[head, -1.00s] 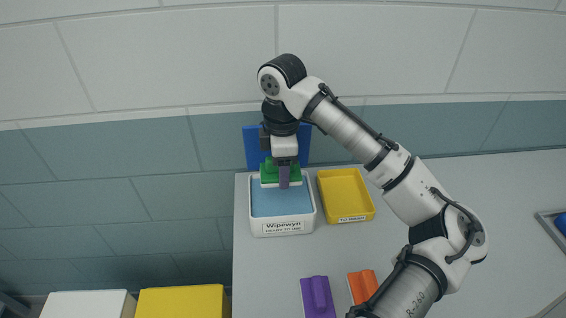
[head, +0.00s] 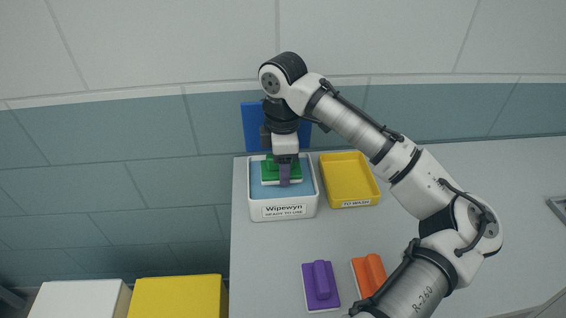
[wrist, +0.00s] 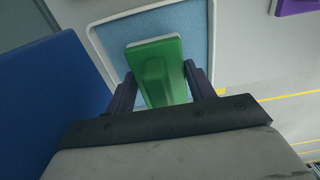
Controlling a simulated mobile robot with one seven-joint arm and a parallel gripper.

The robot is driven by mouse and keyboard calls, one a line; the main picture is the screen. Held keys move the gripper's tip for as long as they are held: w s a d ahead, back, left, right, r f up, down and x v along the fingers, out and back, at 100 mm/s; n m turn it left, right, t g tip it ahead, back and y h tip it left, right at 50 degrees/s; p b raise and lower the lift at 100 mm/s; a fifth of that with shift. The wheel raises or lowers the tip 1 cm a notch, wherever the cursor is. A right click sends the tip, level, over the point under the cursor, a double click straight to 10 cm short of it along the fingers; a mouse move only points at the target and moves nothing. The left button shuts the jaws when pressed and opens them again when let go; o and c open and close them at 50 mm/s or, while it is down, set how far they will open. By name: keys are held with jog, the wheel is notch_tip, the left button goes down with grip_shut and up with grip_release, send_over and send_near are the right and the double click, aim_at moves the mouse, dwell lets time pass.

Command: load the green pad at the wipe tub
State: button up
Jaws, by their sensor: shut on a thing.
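My gripper (head: 284,178) is shut on the handle of the green pad (head: 270,172), with one finger on each side in the wrist view (wrist: 160,75). The pad has a green top and a pale underside. The wipe tub (head: 283,211) is white, labelled "Wipewyn READY TO USE", with a light blue surface inside. The pad is over the rear part of that blue surface, within the tub's outline. I cannot tell whether its underside touches the blue. The gripper hides part of the pad in the head view.
A yellow "TO WASH" tray (head: 350,201) stands right of the tub. A purple pad (head: 320,287) and an orange pad (head: 369,275) lie nearer on the grey counter. A blue panel (head: 254,128) rises behind the tub. White and yellow boxes stand lower left.

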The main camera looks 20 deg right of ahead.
jog(key=shift+f, duration=0.6)
dwell(1.8)
jog(key=shift+r, duration=0.15)
notch_tip(320, 180, up, 7)
jog(key=p, duration=0.5)
dwell(1.0)
